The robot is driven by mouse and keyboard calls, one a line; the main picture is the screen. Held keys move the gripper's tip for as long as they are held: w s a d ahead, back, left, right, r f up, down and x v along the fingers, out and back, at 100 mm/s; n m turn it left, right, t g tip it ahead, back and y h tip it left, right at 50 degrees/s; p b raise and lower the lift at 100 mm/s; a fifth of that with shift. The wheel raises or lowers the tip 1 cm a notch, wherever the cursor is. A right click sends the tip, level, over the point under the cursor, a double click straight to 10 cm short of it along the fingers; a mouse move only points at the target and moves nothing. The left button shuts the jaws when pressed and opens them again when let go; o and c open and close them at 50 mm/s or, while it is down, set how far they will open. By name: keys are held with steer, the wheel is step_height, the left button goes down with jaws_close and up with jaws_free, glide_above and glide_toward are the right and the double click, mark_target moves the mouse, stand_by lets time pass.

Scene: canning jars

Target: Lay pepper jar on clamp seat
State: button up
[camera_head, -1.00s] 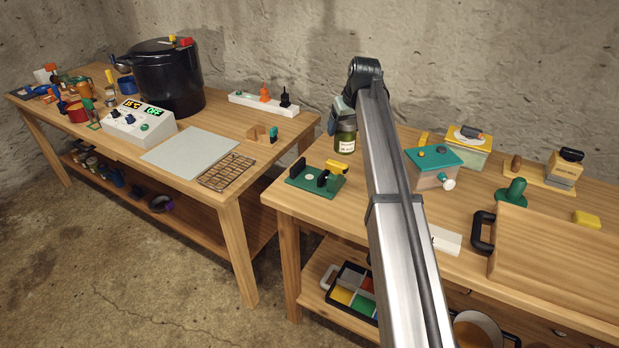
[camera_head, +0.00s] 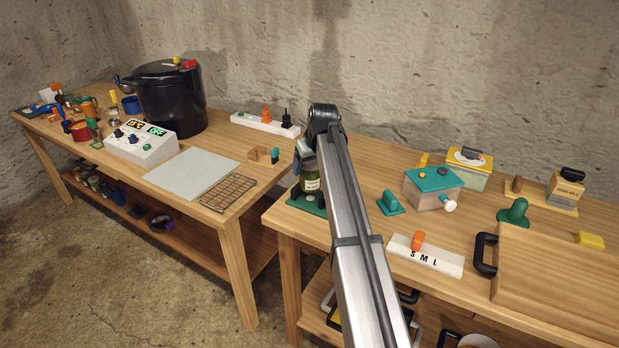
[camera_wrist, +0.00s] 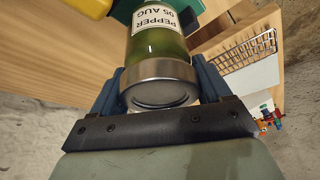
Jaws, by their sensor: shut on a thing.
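The pepper jar (camera_head: 311,182) is green with a white label and a metal lid. In the wrist view the jar (camera_wrist: 158,45) shows its label, "PEPPER 05 AUG". My gripper (camera_wrist: 160,84) is shut on it near the lid, with a blue finger on each side. In the head view the jar looks upright, over or just in front of the green clamp base (camera_head: 301,204); I cannot tell whether they touch. My arm and the jar hide most of the clamp seat. Green and yellow clamp parts show behind the jar in the wrist view.
A green-handled piece (camera_head: 390,202), a teal-lidded box (camera_head: 434,188) and a white S M L strip (camera_head: 426,256) stand right of my arm. A wooden box (camera_head: 555,255) fills the right front. A gap separates this table from the left one, which holds a wire rack (camera_head: 228,192).

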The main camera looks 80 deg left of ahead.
mark_target(309, 176)
steer(key=shift+f, duration=2)
steer(key=shift+f, duration=0.15)
steer(key=o, duration=1.3)
steer(key=shift+o, duration=0.2)
steer(key=v, duration=1.2)
